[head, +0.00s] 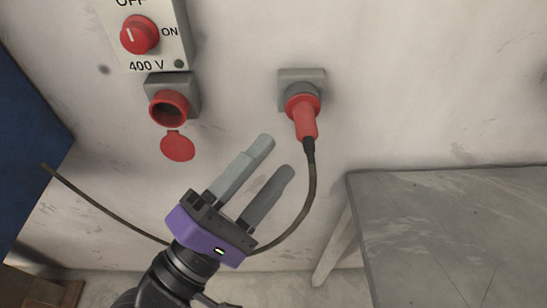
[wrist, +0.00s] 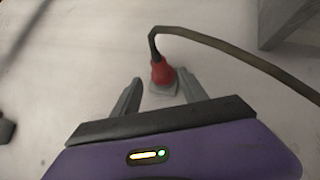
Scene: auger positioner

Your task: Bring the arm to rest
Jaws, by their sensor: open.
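My gripper (head: 275,157) is open and empty, with its two grey fingers pointing up towards the wall, below and left of a red plug (head: 305,122). The plug sits in a grey wall socket (head: 302,78), and a dark cable (head: 306,200) hangs from it and passes behind my gripper. In the wrist view my gripper (wrist: 158,90) has its fingers apart, with the red plug (wrist: 162,73) showing between and beyond them. The fingers look apart from the plug.
A second red socket (head: 169,107) with its lid hanging open is left of the plug, under a switch box with a red knob (head: 139,35). A grey table (head: 440,220) stands at the right. A blue panel (head: 30,130) is at the left edge.

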